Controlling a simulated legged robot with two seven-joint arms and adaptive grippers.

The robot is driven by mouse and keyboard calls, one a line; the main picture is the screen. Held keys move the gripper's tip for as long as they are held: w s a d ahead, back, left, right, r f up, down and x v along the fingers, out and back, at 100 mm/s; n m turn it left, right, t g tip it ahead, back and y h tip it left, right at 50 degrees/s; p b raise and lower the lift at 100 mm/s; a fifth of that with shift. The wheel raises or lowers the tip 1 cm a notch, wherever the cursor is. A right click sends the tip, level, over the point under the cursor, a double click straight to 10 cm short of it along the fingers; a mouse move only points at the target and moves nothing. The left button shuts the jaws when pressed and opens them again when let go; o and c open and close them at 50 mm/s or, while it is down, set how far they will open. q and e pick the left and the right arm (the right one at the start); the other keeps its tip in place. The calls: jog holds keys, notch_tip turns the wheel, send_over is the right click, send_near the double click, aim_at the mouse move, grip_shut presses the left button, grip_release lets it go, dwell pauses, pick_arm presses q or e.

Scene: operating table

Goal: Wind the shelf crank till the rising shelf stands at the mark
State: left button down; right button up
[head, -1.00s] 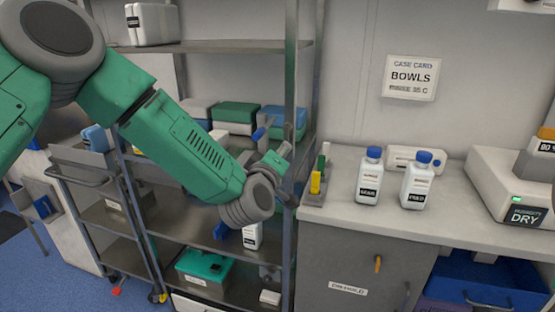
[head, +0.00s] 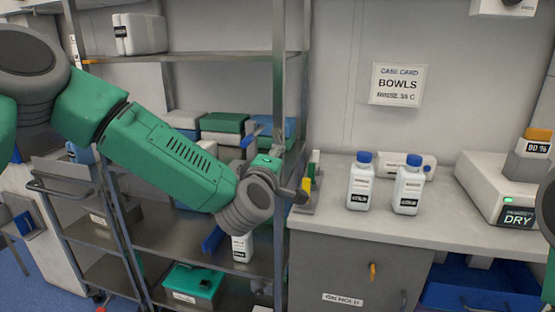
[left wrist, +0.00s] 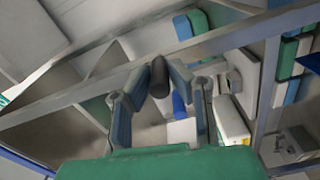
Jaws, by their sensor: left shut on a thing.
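In the left wrist view my left gripper (left wrist: 155,90) has its two fingers closed around a dark cylindrical grip (left wrist: 158,74), which looks like the crank's handle. In the head view the left gripper (head: 276,179) is beside the shelf rack's right front post, mostly hidden by my wrist. A dark rod with a round end (head: 299,196) shows just right of it. Which shelf rises is unclear. My right gripper is out of view.
The metal shelf rack (head: 200,57) holds boxes and a teal case (head: 193,283). Two blue-capped bottles (head: 360,184) stand on the counter (head: 340,222), with a dryer unit (head: 497,185) at right. The counter's front middle is clear.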

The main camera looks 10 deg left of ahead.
pick_arm(q)
jog(key=shift+s+f, duration=0.1)
jog(key=shift+f, duration=0.1)
jog(key=c, duration=1.5)
grip_release()
jog(key=shift+r, duration=0.1)
jog(key=s, duration=1.1)
jog(key=shift+s+a, duration=0.2)
jog(key=shift+s, duration=0.2)
